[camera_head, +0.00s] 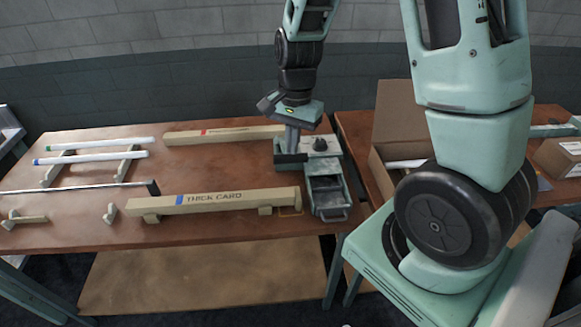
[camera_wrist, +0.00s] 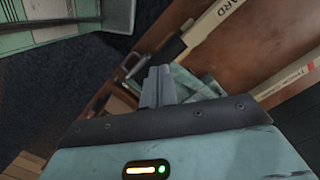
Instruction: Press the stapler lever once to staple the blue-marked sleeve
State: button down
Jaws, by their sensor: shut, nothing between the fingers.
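The blue-marked sleeve (camera_head: 240,199), a long tan box lettered THICK CARD, lies on low supports at the table's front. Its right end is close to the stapler (camera_head: 327,185); I cannot tell whether they touch. The stapler is a grey-green machine with a dark knob (camera_head: 320,145) on top and a dark bar (camera_head: 289,158) at its left, which may be the lever. My gripper (camera_head: 291,150) points down, shut and empty, at the stapler's back left. In the wrist view the shut fingers (camera_wrist: 157,82) cover part of the stapler (camera_wrist: 195,84); contact is unclear. The sleeve (camera_wrist: 213,32) also shows there.
A red-marked sleeve (camera_head: 222,134) lies at the back. Two capped white tubes (camera_head: 100,156) rest on a rack at left, with a thin rod (camera_head: 85,188) in front. An open cardboard box (camera_head: 398,130) stands on the right table. Brown table between the sleeves is clear.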

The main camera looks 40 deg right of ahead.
aim_at(293, 158)
jog(key=shift+f, duration=0.3)
jog(key=shift+f+b, duration=1.6)
jog(key=shift+f, duration=0.7)
jog(key=shift+r, duration=0.15)
jog(key=shift+w+d+r+p, duration=0.15)
jog(key=shift+d+p, duration=0.15)
jog(key=shift+d, duration=0.05)
jog(key=shift+w+d+r+p, duration=0.15)
jog(key=shift+w+d+p, duration=0.1)
jog(key=shift+d, duration=0.25)
jog(key=shift+w+d+r+p, duration=0.1)
jog(key=shift+w+d+r, duration=0.1)
jog(key=shift+d, duration=0.3)
